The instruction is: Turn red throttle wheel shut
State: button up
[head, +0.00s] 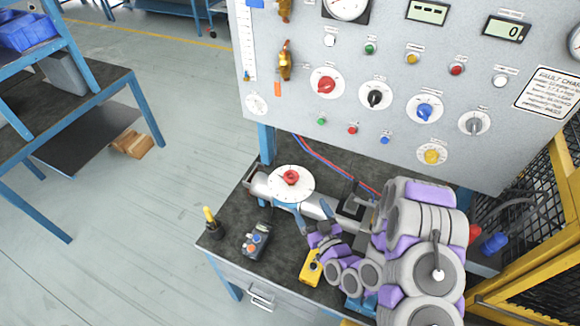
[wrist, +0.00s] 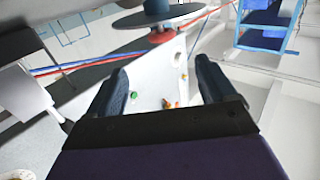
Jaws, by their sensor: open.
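The red throttle wheel (head: 291,176) sits at the middle of a round white dial plate (head: 278,185) on the pipe of the blower, on the dark bench. In the wrist view a red piece that looks like the wheel (wrist: 162,36) shows against a dark disc (wrist: 140,21), at the top and beyond my fingertips. My gripper (head: 311,208) is just in front and to the right of the dial plate. In the wrist view my gripper (wrist: 162,70) has its two dark fingers wide apart with nothing between them. No contact with the wheel shows.
A grey panel (head: 300,50) with several knobs, buttons and gauges stands behind the bench (head: 225,235). A small control box (head: 256,241) and a pot with a yellow-handled tool (head: 212,224) stand at the front left. A yellow cage (head: 545,220) is at the right.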

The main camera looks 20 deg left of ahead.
aim_at(288, 171)
jog(key=b+x, duration=0.6)
jog(key=b, duration=0.3)
jog(key=shift+a+f, duration=0.1)
jog(key=shift+f, duration=0.05)
jog(key=b+x, duration=0.1)
jog(key=x, duration=1)
jog(key=shift+w+a+b, duration=0.1)
jog(key=shift+a+b, duration=0.15)
jog(key=shift+b, duration=0.15)
jog(key=shift+c, duration=0.3)
jog(key=c, duration=1)
